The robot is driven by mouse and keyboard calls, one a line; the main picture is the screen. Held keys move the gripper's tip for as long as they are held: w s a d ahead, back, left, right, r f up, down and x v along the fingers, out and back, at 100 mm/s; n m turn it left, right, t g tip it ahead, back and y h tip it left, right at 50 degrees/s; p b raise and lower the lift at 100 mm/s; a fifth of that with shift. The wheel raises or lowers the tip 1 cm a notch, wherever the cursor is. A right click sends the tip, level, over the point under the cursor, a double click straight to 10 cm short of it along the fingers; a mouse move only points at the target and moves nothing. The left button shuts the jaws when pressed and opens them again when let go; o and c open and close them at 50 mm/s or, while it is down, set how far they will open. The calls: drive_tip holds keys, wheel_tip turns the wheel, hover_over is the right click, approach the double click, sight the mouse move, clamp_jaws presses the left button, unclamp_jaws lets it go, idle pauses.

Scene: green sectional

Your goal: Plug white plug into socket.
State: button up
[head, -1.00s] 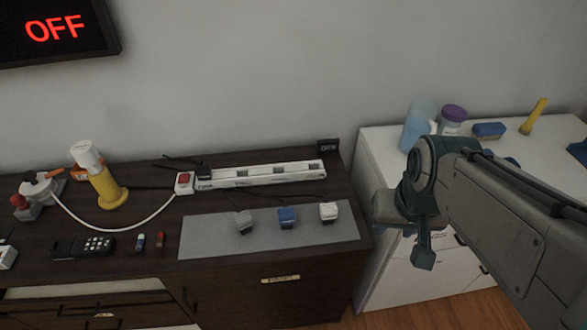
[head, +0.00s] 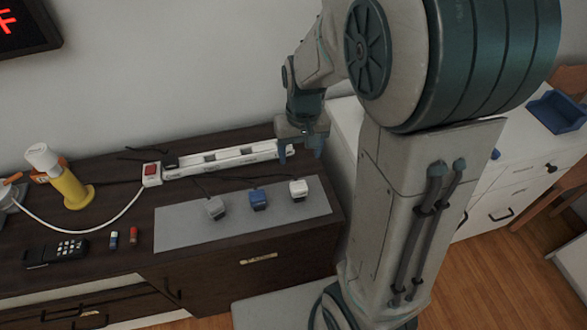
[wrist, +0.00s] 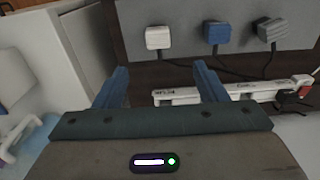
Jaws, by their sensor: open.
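The white plug (head: 298,190) sits at the right end of a grey mat (head: 180,232) on the dark cabinet. It also shows in the wrist view (wrist: 158,38), beyond my fingertips. A blue plug (head: 259,200) and a grey plug (head: 216,208) sit to its left on the mat. The socket strip (head: 230,158) is white, lies behind the mat, and has a red switch at its left end. My gripper (head: 300,152) is open and empty above the strip's right end, and hides that end in the head view. In the wrist view its blue fingers (wrist: 160,88) are spread apart.
A white cabinet (head: 508,185) stands to the right. Cables run between the plugs and the strip. The "OFF" screen is cut off at upper left.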

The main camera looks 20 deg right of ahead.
drive_tip(key=w+f, duration=0.1)
drive_tip(key=w, duration=0.1)
approach(299, 185)
drive_tip(key=f, duration=0.5)
drive_tip(key=shift+w+a+f, duration=0.1)
drive_tip(key=shift+w+f, duration=0.05)
drive_tip(key=shift+w, duration=0.25)
drive_tip(key=shift+s+f, duration=0.1)
drive_tip(key=shift+f, duration=1.2)
drive_tip(key=shift+s+f, duration=0.15)
drive_tip(key=shift+f, duration=1.15)
drive_tip(key=c, duration=1.1)
